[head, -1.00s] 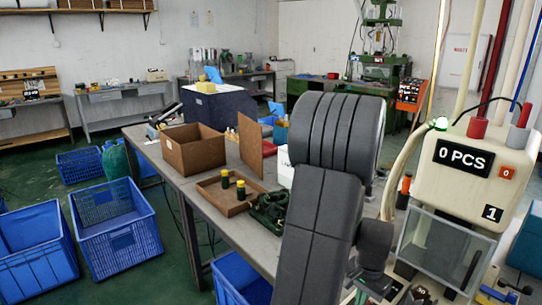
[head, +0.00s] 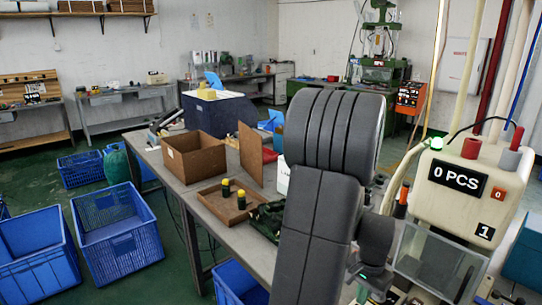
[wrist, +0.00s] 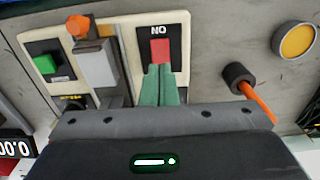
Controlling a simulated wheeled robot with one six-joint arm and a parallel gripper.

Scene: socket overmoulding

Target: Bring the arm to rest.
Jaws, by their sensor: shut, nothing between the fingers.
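In the wrist view, my gripper (wrist: 160,74) has its two green fingers pressed together, with nothing held between them. Its tips are right at the lower edge of a red rocker switch (wrist: 160,50) on a pale plate marked "NO" as seen in this view. I cannot tell whether the tips touch the switch. In the head view, my dark grey arm fills the middle right, and the gripper's fingers are hidden.
A "0 PCS" machine (head: 487,208) stands beside my arm. The workbench (head: 262,262) holds cardboard boxes.

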